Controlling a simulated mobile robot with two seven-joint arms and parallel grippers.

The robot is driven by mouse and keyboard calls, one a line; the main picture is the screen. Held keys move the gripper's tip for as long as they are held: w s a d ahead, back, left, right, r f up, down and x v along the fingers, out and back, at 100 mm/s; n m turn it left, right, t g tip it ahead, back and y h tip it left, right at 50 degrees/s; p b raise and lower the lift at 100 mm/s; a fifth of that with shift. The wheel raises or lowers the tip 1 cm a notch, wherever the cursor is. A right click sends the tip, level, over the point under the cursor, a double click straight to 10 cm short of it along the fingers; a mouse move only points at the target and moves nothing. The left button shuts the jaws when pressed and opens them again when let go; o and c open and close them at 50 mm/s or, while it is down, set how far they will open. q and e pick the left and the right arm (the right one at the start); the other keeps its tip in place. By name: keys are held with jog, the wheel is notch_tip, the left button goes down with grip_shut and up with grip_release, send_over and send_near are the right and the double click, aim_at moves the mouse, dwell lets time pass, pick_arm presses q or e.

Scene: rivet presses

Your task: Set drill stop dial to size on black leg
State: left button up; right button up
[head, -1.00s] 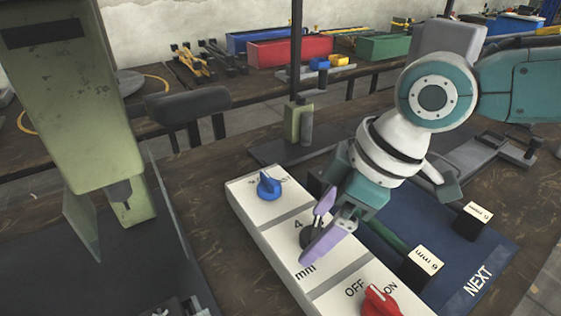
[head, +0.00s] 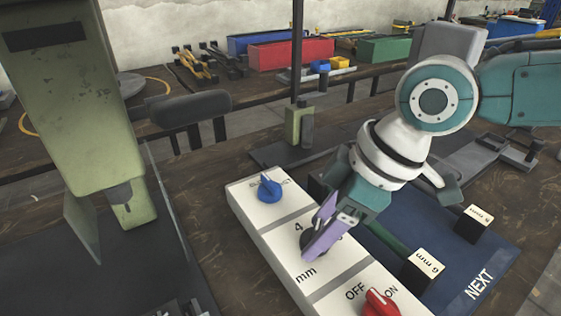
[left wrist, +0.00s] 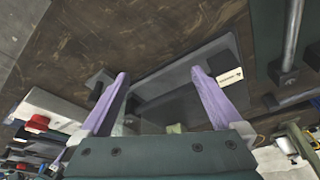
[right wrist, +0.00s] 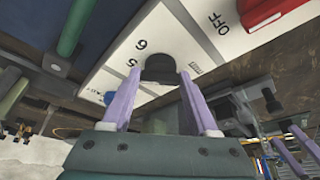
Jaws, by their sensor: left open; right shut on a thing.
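The dark round stop dial (right wrist: 160,68) sits on the white control panel (head: 257,229), in the section marked "mm". My right gripper (head: 318,243) is shut on it, with one purple finger on each side in the right wrist view. The fingers hide most of the dial in the head view, and I cannot tell its pointer. A "4" shows by it in the head view; "5" and "6" show in the right wrist view. A black block with a white "6 mm" label (head: 426,262) stands on the blue mat. My left gripper (left wrist: 160,73) is open and empty.
A second labelled black block (head: 474,221) stands on the blue "NEXT" mat (head: 460,262); its label is hard to read. A blue knob (head: 269,187) and a red OFF/ON switch (head: 380,302) flank the dial. The green press (head: 75,110) with a clear guard stands left.

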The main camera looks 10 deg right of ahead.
jog(key=shift+s+r+m+p, duration=0.15)
jog(key=shift+m+p, duration=0.25)
jog(key=shift+p, duration=0.4)
jog(key=m+p, duration=0.2)
jog(key=p, duration=0.1)
jog(key=m+t+h+p, duration=0.1)
jog(key=m+p, duration=0.1)
jog(key=p, duration=0.1)
jog(key=shift+s+a+r+m, duration=0.1)
jog(key=shift+a+r+m, duration=0.1)
jog(key=shift+m, duration=0.1)
jog(key=shift+f+m+t+h+p, duration=0.2)
jog(key=shift+m+t+h+p, duration=0.3)
jog(key=shift+m+p, duration=0.7)
jog(key=shift+f+m+h+p, duration=0.1)
jog(key=shift+m+h+p, duration=0.4)
jog(key=shift+m, duration=0.6)
jog(key=o, duration=1.4)
